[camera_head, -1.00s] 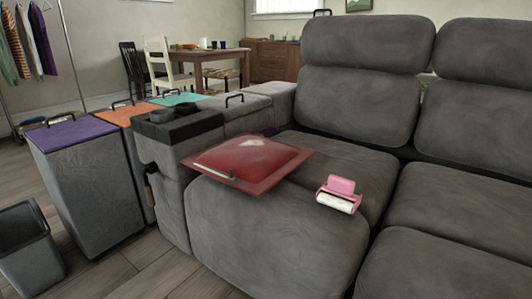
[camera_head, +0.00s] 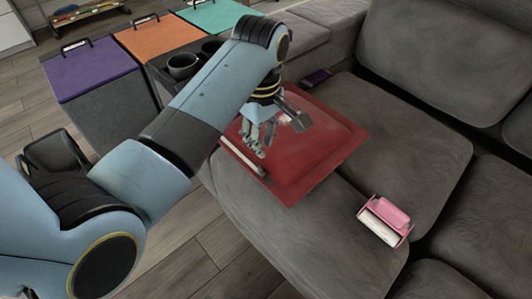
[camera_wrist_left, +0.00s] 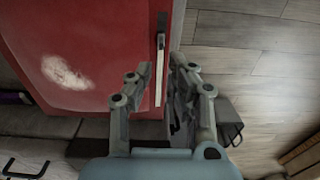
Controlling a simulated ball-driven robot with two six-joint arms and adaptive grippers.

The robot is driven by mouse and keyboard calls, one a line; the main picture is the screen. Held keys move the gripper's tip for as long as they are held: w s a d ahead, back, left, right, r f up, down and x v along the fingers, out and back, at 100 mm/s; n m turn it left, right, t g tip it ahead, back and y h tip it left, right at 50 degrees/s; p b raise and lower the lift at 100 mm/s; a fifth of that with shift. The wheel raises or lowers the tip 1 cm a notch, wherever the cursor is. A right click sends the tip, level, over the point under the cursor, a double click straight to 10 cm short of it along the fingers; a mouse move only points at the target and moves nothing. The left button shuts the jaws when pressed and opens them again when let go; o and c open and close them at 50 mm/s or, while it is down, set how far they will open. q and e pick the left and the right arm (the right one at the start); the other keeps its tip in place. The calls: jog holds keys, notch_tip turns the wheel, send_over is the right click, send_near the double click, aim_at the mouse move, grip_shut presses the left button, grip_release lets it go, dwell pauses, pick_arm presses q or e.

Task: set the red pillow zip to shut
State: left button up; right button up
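The red pillow (camera_head: 325,150) lies flat on the grey sofa seat, with a pale patch on its top. Its zip (camera_head: 238,153) is a pale strip along the pillow's near-left edge, with a dark piece at its lower right end. In the left wrist view the zip (camera_wrist_left: 160,75) runs up the picture beside the pillow's edge (camera_wrist_left: 90,50). My left gripper (camera_head: 258,142) is open above the zip, pointing down. In the wrist view its fingers (camera_wrist_left: 163,68) stand on either side of the strip. I cannot tell whether they touch it. My right gripper is not in view.
A pink and white object (camera_head: 385,219) lies on the seat to the right. Bins with purple (camera_head: 92,68), orange (camera_head: 157,38) and teal (camera_head: 215,14) lids stand left, near two dark cups (camera_head: 183,65) on the armrest. Wooden floor (camera_head: 215,255) shows below.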

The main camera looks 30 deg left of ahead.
aim_at(262, 167)
pick_arm(q)
notch_tip(262, 167, down, 9)
jog(key=b, duration=0.3)
jog(key=shift+s+r, duration=0.1)
jog(key=shift+r, duration=0.1)
jog(key=shift+f, duration=0.6)
grip_shut()
